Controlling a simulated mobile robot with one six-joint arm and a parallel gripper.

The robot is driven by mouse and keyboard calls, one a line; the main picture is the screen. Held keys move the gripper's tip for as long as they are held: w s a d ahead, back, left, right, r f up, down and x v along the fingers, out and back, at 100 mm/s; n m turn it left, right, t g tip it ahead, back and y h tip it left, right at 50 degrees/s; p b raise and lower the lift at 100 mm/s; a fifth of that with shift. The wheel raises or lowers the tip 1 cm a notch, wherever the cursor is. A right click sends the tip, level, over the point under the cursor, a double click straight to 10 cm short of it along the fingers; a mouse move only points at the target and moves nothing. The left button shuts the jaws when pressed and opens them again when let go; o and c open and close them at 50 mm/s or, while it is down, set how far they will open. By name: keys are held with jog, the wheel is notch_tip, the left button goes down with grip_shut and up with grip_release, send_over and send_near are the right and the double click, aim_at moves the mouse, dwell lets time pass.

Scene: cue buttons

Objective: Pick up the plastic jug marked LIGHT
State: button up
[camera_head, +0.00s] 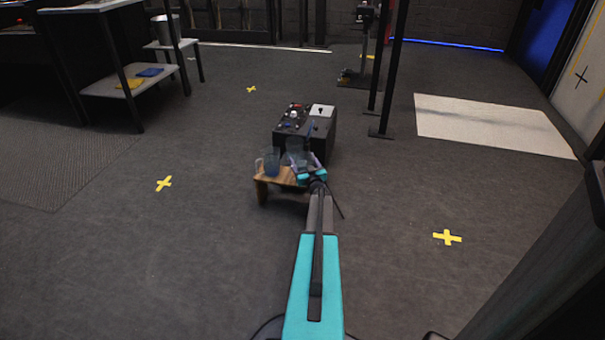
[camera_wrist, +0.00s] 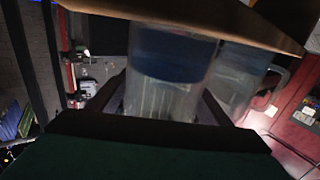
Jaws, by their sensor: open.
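Two clear plastic jugs with blue bands stand on a small wooden table (camera_head: 283,182). In the head view, the left jug (camera_head: 271,163) has its handle toward the left. The right jug (camera_head: 297,150) is partly hidden by my gripper (camera_head: 303,167). The wrist view is upside down, with the tabletop (camera_wrist: 200,20) along the top. There, one jug (camera_wrist: 165,85) stands between my open fingers, and I cannot tell whether they touch it. The other jug (camera_wrist: 240,75), with a handle, is close beside it. No LIGHT marking is readable on either jug.
A black box with buttons (camera_head: 290,132) and a white panel (camera_head: 321,111) stands right behind the table. Dark posts (camera_head: 387,80) rise behind it to the right. A shelf unit (camera_head: 120,85) is at the far left. The floor around the table is open.

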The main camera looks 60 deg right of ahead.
aim_at(302, 153)
dwell(0.4)
jog(key=c, duration=1)
jog(key=shift+r, duration=0.35)
jog(key=shift+r+p, duration=1.15)
jog(key=shift+r, duration=0.35)
jog(key=s+a+r+p, duration=0.1)
jog(key=s+a+p, duration=0.3)
jog(key=s, duration=1)
jog(key=shift+s+a+r+p, duration=0.15)
jog(key=shift+s+a+p, duration=0.2)
jog(key=shift+a, duration=0.95)
